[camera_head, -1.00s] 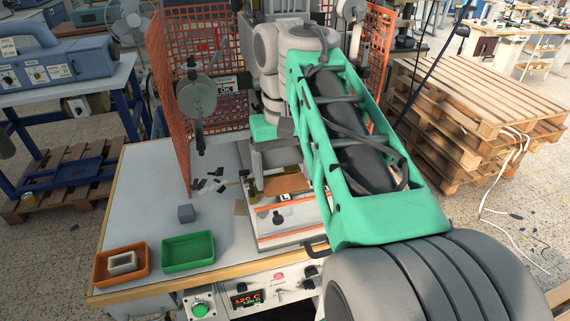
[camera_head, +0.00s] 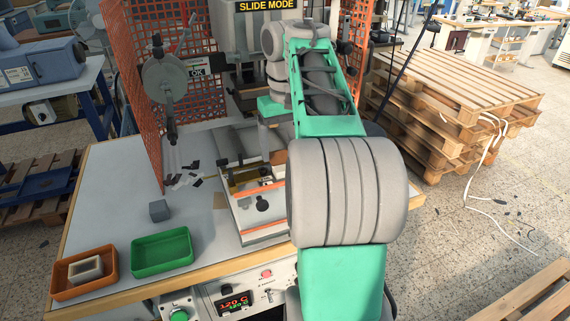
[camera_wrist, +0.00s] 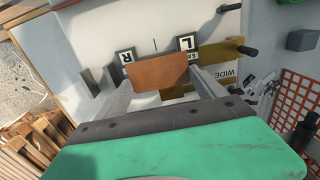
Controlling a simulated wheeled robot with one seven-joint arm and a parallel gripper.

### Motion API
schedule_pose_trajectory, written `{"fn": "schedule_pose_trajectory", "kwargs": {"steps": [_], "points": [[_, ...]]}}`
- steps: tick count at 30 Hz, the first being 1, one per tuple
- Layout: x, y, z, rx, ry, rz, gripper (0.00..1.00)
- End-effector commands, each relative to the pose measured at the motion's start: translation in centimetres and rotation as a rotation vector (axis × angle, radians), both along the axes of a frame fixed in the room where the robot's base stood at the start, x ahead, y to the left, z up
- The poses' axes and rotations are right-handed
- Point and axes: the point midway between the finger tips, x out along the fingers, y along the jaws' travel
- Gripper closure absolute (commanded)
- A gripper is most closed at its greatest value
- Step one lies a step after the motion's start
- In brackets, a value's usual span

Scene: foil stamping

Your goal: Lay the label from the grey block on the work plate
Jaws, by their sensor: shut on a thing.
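My gripper (camera_wrist: 160,74) is shut on a flat copper-brown label (camera_wrist: 160,76), whose ends sit between the two fingers in the wrist view. The pale work plate (camera_wrist: 87,32) lies below and beyond it, with black blocks marked R (camera_wrist: 126,56) and L (camera_wrist: 187,42) at the label's far edge. I cannot tell whether the label touches the plate. In the head view the plate (camera_head: 244,218) has orange strips and a black knob, and my arm hides part of it. The small grey block (camera_head: 159,211) stands on the table to the left, and also shows in the wrist view (camera_wrist: 301,40).
A brass-coloured piece lettered WIDE (camera_wrist: 221,57) lies right of the label. An orange tray (camera_head: 112,270) with a pale block and an empty green tray (camera_head: 163,262) stand at the table's front left. An orange mesh guard (camera_head: 130,120) and the press (camera_head: 262,45) stand behind.

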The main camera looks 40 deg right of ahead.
Motion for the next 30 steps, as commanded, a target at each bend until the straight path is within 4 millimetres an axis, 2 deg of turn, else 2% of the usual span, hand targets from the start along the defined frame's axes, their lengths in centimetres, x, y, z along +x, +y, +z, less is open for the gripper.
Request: {"fn": "schedule_pose_trajectory", "kwargs": {"steps": [1,3,11,15,16,23,30], "points": [[0.0,0.0,-2.0,0.001,0.001,0.001,0.63],[0.0,0.0,-3.2,0.001,0.002,0.0,0.63],[0.0,0.1,-3.0,0.0,0.001,0.001,0.63],[-0.1,0.1,-3.5,0.0,0.001,0.001,0.63],[-0.1,0.1,-3.4,0.0,0.001,0.001,0.19],[-0.1,0.1,-3.3,0.0,0.001,0.001,0.0],[-0.1,0.1,-3.2,0.0,0.001,0.001,0.0]]}}
